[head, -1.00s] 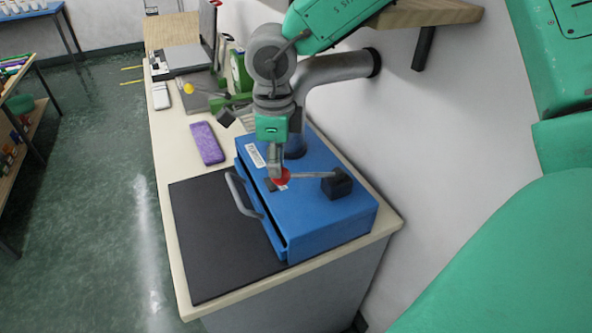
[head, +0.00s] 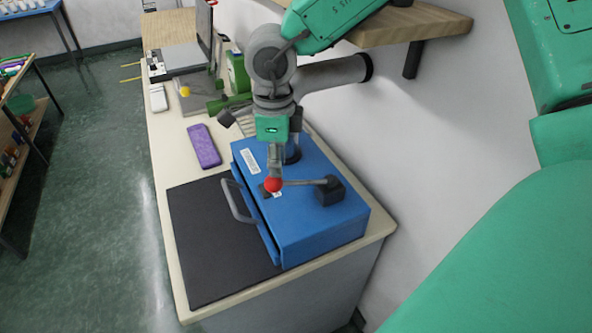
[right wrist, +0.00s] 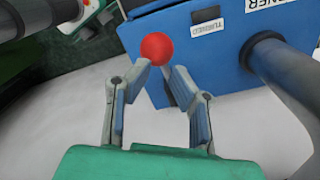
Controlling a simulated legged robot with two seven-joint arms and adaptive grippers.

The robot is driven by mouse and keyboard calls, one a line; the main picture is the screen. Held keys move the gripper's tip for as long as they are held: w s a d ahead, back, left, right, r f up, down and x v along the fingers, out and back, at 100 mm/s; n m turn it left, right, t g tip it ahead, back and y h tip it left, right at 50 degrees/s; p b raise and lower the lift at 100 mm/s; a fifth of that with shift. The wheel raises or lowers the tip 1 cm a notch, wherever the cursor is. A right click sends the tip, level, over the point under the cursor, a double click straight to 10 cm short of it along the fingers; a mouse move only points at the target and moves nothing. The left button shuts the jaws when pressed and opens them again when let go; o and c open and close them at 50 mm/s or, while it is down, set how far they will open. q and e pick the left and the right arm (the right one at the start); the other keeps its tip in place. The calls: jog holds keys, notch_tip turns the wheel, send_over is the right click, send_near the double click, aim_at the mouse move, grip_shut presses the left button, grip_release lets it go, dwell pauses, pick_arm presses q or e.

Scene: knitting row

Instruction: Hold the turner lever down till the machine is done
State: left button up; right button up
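The turner lever's grey rod (head: 305,183) runs about level from its dark pivot block (head: 331,191) to a red ball knob (head: 273,185) over the blue turner box (head: 310,228). My right gripper (head: 275,174) points down at the knob. In the right wrist view the red knob (right wrist: 157,48) sits at the tips of the right gripper (right wrist: 157,70). The two fingers stand apart and lean inward towards it. Whether they touch it is unclear. The label "TURNED" (right wrist: 208,26) shows on the box behind. My left gripper is not in view.
A grey handle (head: 238,202) sticks out of the box's left side over a black mat (head: 222,250). A purple case (head: 204,146) lies behind the mat. Green equipment (head: 238,75) stands farther back. A wall and wooden shelf (head: 425,25) bound the right side.

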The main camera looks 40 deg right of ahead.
jog(key=shift+w+r+p, duration=0.1)
jog(key=shift+r+p, duration=0.55)
jog(key=shift+r, duration=0.25)
jog(key=shift+a+r+p, duration=0.1)
jog(key=shift+r+p, duration=0.25)
jog(key=shift+r, duration=0.05)
jog(key=shift+a+r, duration=0.55)
jog(key=shift+r, duration=0.25)
jog(key=shift+a+r, duration=0.25)
jog(key=shift+r, duration=0.6)
jog(key=shift+d+r, duration=0.1)
jog(key=shift+r, duration=2.1)
